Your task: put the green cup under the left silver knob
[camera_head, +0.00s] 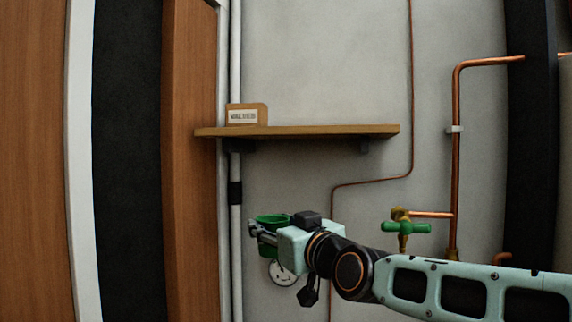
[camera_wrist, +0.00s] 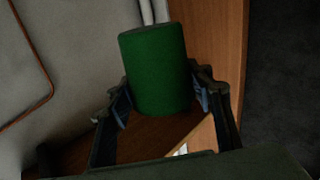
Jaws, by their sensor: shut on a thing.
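The green cup (camera_head: 272,219) is held at the end of my arm, in front of the wall and below the wooden shelf. In the wrist view the green cup (camera_wrist: 155,65) fills the space between the two fingers. My gripper (camera_head: 261,232) is shut on it, and the fingers of my gripper (camera_wrist: 160,97) press its sides in the wrist view. The cup's lower part is partly hidden by my gripper in the head view. I cannot make out any silver knob in either view.
A wooden shelf (camera_head: 320,132) with a small sign (camera_head: 243,116) is above my gripper. A round white dial (camera_head: 283,272) is just below it. White vertical pipes (camera_head: 236,265) run close by at left. A green-handled valve (camera_head: 405,228) and copper pipe (camera_head: 456,150) are at right.

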